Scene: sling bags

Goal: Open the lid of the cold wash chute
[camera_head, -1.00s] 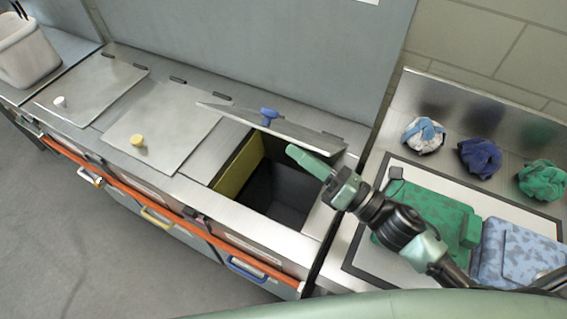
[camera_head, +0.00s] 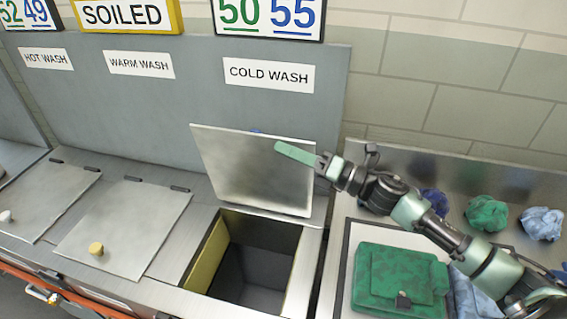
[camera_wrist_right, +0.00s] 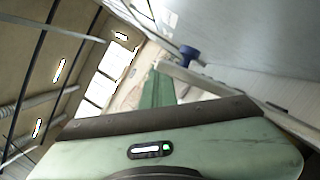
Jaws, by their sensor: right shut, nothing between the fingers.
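The cold wash lid (camera_head: 255,172) is a metal flap under the COLD WASH label. It stands steeply raised on its rear hinge, near the back panel. Its blue knob (camera_head: 257,131) barely shows above the top edge; the knob also shows in the right wrist view (camera_wrist_right: 189,53). The square cold wash chute (camera_head: 255,262) below is open, with a dark inside and a yellow left wall. My right gripper (camera_head: 296,153) is shut and empty, its green fingers at the upper right part of the lid; contact is hard to tell. My left gripper is not in view.
The warm wash lid (camera_head: 125,228) with a yellow knob and the hot wash lid (camera_head: 45,197) lie closed to the left. A green bag (camera_head: 400,280) and a blue bag (camera_head: 478,293) lie at right. Crumpled cloths (camera_head: 487,213) sit behind them.

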